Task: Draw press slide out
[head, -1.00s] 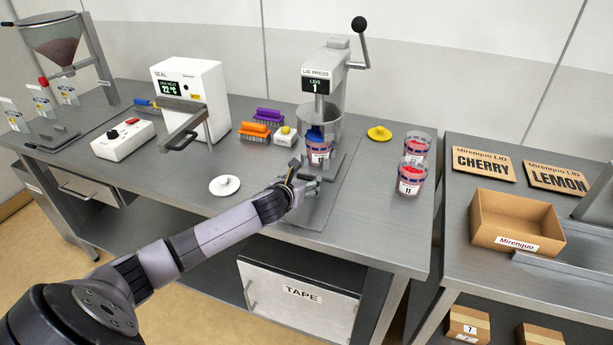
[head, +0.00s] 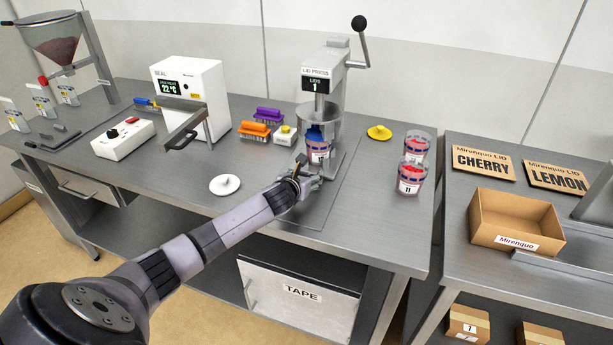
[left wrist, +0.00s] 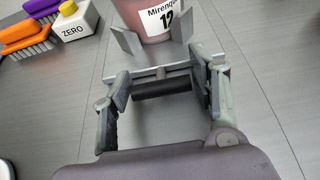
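The lid press (head: 322,90) stands at the back of the steel bench, its display reading LIDS 1. A cup (head: 318,153) with a blue top sits at its base. In the left wrist view this cup (left wrist: 148,18) is labelled 12 and stands behind two angled grey guides. The press slide has a black bar handle (left wrist: 162,88) at its front. My left gripper (head: 308,182) is just in front of the press. In the left wrist view my left gripper (left wrist: 166,92) is open, a finger at each end of the handle, with gaps visible. My right gripper is out of view.
Two more cups (head: 411,178) stand right of the press. A white lid (head: 225,185) lies to the left, a yellow lid (head: 379,133) to the right. Brushes (head: 255,132) and a ZERO button box (head: 286,136) are left of the press. The front bench strip is clear.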

